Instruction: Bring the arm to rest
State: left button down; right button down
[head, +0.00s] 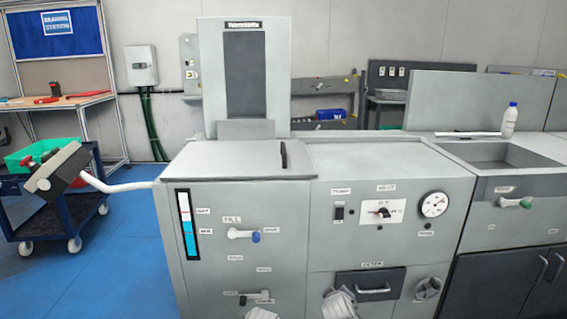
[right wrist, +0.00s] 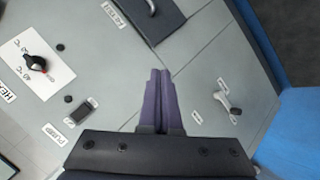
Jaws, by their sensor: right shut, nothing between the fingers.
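My right gripper (right wrist: 161,76) shows in the right wrist view with its two purple fingers together and nothing between them. It points toward the front of a grey machine (head: 225,215), whose panel fills much of that view at a tilt. A dark drawer front (right wrist: 148,20) lies beyond the fingertips, and a small white lever (right wrist: 227,103) lies to their right. I cannot tell whether the fingers touch the panel; they seem apart from it.
The machine has a blue-tipped handle (head: 244,235), a dial gauge (head: 433,204) and a black drawer (head: 369,284). A sink (head: 500,156) with a white bottle (head: 510,121) behind it is at right. A cart with a green bin (head: 38,153) stands at left on blue floor.

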jog(key=s+a+f+m+g, duration=0.1)
jog(key=s+a+f+g, duration=0.1)
jog(key=s+a+g, duration=0.35)
jog(key=s+a+f+m+g+y+p, duration=0.1)
jog(key=s+a+f+m+g, duration=0.15)
jog(key=s, duration=0.55)
jog(key=s+a+f+m+g, duration=0.1)
jog(key=s+a+f+g, duration=0.2)
jog(key=s, duration=0.4)
notch_tip(320, 180, up, 33)
jog(key=p, duration=3.3)
jog(key=shift+w+d, duration=0.15)
jog(key=shift+d, duration=0.05)
jog(key=shift+f, duration=0.1)
